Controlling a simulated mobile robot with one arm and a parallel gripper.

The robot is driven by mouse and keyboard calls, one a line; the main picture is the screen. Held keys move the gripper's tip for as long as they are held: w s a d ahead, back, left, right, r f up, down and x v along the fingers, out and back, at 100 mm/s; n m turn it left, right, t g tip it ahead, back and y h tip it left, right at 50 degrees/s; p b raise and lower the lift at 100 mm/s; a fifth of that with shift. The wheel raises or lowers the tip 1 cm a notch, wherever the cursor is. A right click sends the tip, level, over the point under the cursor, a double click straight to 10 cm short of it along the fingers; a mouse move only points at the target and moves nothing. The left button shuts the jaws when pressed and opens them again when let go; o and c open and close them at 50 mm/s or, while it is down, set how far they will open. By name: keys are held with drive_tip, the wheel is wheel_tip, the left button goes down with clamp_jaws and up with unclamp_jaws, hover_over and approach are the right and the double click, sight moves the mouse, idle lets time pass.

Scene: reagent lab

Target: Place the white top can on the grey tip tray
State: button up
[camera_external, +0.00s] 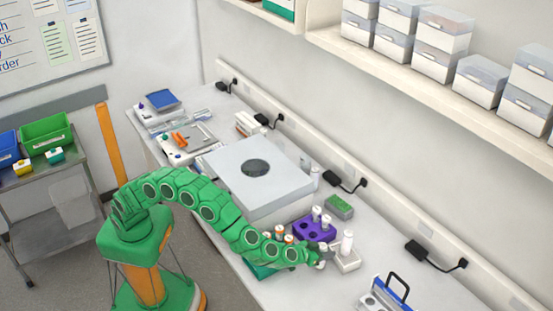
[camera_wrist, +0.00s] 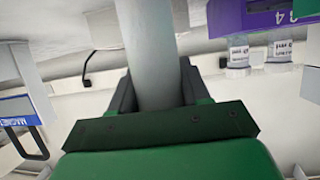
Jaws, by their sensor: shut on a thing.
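My gripper (camera_external: 326,257) is low over the bench at the front right, to the right of the purple rack (camera_external: 315,231). It is shut on a pale grey-white cylinder (camera_wrist: 150,50), which fills the space between the dark fingers in the wrist view. An upright white can (camera_external: 347,240) shows right at the fingertips in the outside view and appears to be this held one. A small pale grey tray block (camera_external: 349,264) is directly below it. I cannot tell whether the can touches the block. The can's lower end is unclear.
The purple rack holds white-topped bottles and also shows in the wrist view (camera_wrist: 250,18). A green block (camera_external: 339,207) lies behind it. A large grey box (camera_external: 255,175) stands to the left. A blue-and-white magnet device (camera_external: 385,296) stands right, with some free bench between.

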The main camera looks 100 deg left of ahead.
wheel_tip(320, 180, up, 9)
drive_tip(key=shift+f, duration=0.15)
drive_tip(key=w+a+r+n+g+y, duration=0.2)
drive_tip(key=a+r+n+g, duration=0.15)
drive_tip(key=a, duration=0.75)
drive_tip(key=w+a+r+n+g+y, duration=0.2)
drive_tip(key=a+r+n, duration=0.15)
drive_tip(key=a, duration=0.75)
drive_tip(key=s+a+f+n+g, duration=0.2)
drive_tip(key=a+g, duration=0.2)
drive_tip(key=a, duration=0.8)
drive_tip(key=shift+y, duration=0.4)
drive_tip(key=shift+s+a+f, duration=0.1)
drive_tip(key=shift+a+f, duration=0.05)
drive_tip(key=shift+f, duration=2.35)
drive_tip(key=shift+s+a+f, duration=0.1)
drive_tip(key=shift+f, duration=2.35)
drive_tip(key=shift+f, duration=0.1)
drive_tip(key=o, duration=1.3)
drive_tip(key=shift+c, duration=0.2)
